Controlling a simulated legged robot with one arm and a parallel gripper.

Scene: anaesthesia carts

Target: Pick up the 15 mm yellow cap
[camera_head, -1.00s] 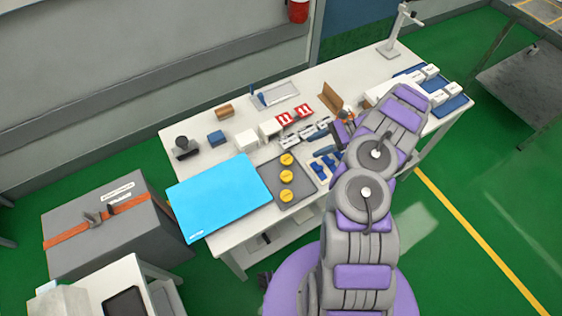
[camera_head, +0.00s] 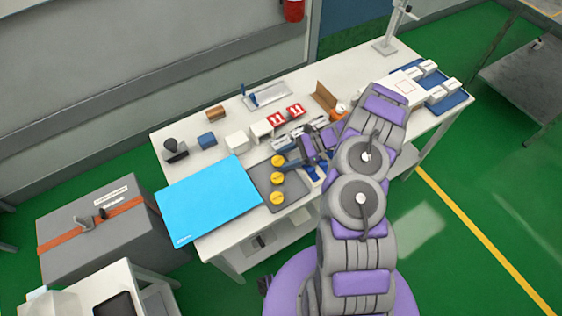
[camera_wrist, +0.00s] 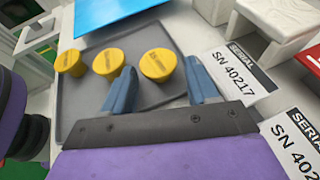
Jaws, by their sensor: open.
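Three yellow caps with dark lettering lie in a row on a grey tray (camera_head: 256,181): a far cap (camera_head: 278,160), a middle cap (camera_head: 277,178) and a near cap (camera_head: 276,198). The lettering is too small to tell which is 15 mm. In the wrist view they are the right cap (camera_wrist: 158,66), centre cap (camera_wrist: 108,63) and left cap (camera_wrist: 70,62). My gripper (camera_wrist: 160,66) is open and empty. Its two blue fingers appear on either side of the right cap, pointing toward it; contact is not visible. In the head view my gripper (camera_head: 291,162) is beside the far cap.
A bright blue mat (camera_head: 208,200) adjoins the tray on the left. White boxes (camera_head: 237,142), red-and-white items (camera_head: 277,119) and a brown upright piece (camera_head: 326,98) stand behind. White "SERIAL" labels (camera_wrist: 240,75) lie close to my right finger.

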